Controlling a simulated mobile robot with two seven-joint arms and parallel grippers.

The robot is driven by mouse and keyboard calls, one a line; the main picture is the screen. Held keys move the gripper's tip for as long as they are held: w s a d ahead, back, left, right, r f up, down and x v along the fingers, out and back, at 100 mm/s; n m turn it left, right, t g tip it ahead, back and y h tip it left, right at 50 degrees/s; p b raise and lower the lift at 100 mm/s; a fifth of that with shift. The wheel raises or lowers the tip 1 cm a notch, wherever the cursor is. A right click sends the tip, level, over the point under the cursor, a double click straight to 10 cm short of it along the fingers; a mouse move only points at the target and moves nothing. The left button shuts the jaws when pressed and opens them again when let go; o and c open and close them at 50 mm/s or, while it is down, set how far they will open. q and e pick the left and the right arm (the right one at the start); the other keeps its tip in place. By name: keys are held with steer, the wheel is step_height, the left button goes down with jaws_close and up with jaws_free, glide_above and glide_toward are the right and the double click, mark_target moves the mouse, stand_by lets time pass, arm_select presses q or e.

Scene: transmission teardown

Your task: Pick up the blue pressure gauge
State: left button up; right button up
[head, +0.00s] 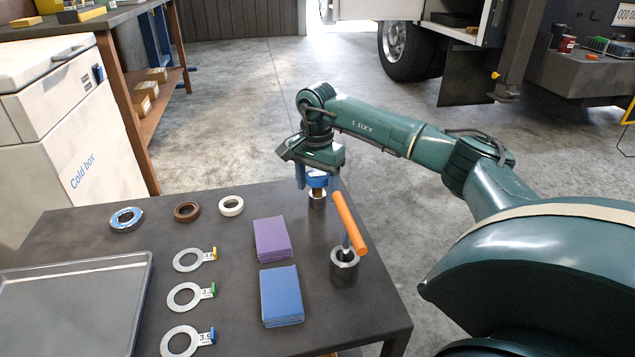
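The blue pressure gauge (317,181) stands upright at the far edge of the dark table, its lower end at a small metal holder (317,200). My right gripper (318,185) points down over it, with one finger on each side of the gauge. The fingers stand wide apart and look open; any contact with the gauge is too small to make out. The palm hides the top of the gauge. My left gripper is not in view.
An orange-handled tool (350,223) stands in a metal cup (344,268) just in front of the gripper. Purple (271,239) and blue (281,295) stacks, several rings and a grey tray (75,310) lie leftward. A cold box (70,130) stands beyond.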

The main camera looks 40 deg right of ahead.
mark_target(317, 175)
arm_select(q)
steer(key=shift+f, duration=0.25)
arm_select(e)
steer(key=c, duration=1)
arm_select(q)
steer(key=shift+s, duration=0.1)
arm_select(e)
steer(key=shift+o, duration=0.2)
steer(key=shift+r, duration=0.1)
steer(key=shift+r, duration=0.3)
step_height(317, 175, up, 5)
steer(key=p, duration=0.2)
steer(key=shift+p, duration=0.3)
step_height(317, 175, up, 4)
steer(key=shift+f+p, duration=0.1)
steer(key=shift+p, duration=0.6)
steer(key=shift+r+p, duration=0.5)
steer(key=shift+r, duration=0.15)
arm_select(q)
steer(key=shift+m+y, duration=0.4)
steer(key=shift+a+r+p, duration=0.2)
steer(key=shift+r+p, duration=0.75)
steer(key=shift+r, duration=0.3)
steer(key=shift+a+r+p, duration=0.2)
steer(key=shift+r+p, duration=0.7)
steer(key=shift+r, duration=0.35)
arm_select(e)
steer(key=shift+r, duration=1.55)
